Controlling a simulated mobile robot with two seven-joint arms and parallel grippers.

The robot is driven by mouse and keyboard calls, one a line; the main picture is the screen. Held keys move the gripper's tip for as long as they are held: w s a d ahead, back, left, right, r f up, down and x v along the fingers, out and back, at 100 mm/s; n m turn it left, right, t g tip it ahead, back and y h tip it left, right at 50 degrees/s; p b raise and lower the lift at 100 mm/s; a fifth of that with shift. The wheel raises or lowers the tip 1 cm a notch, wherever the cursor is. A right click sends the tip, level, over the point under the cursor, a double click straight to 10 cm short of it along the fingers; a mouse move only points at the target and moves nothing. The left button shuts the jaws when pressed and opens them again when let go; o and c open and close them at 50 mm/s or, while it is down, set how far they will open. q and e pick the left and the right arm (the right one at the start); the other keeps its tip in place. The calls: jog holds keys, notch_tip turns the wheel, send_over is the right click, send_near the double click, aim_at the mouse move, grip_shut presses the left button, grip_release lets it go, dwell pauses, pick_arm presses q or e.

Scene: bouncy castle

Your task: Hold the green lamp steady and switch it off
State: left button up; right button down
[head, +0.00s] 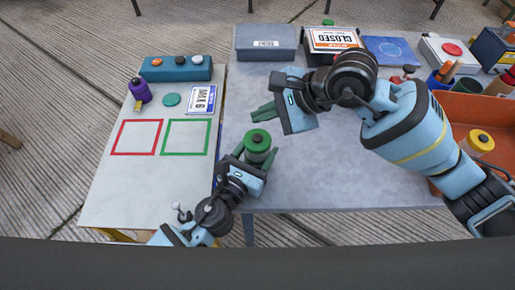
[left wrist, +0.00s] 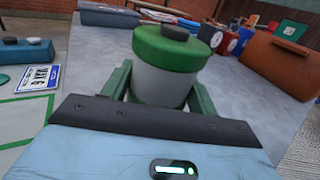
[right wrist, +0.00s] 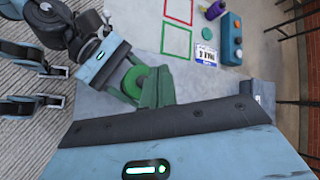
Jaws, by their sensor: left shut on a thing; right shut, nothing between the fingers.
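The green lamp (head: 258,140) stands upright on the grey table, with a green cap, a dark button on top and a pale body. It fills the middle of the left wrist view (left wrist: 165,65). My left gripper (head: 256,156) is shut around the lamp's body, one green finger on each side. My right gripper (head: 264,112) is shut and empty, held above the table just beyond the lamp and apart from it. In the right wrist view, the right fingers (right wrist: 158,90) overlap the edge of the lamp (right wrist: 140,82), whose button is partly hidden.
The left table has red (head: 137,137) and green (head: 186,137) outlined squares, a purple bottle (head: 139,91), a MIX 6 card (head: 201,99) and a teal button box (head: 176,69). An orange crate (head: 465,112) stands right.

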pick_arm(q)
jog(key=o, duration=1.3)
pick_arm(e)
jog(key=shift+r, duration=0.85)
pick_arm(q)
jog(key=shift+s, duration=0.1)
jog(key=v, duration=1.2)
jog(key=shift+f, duration=0.1)
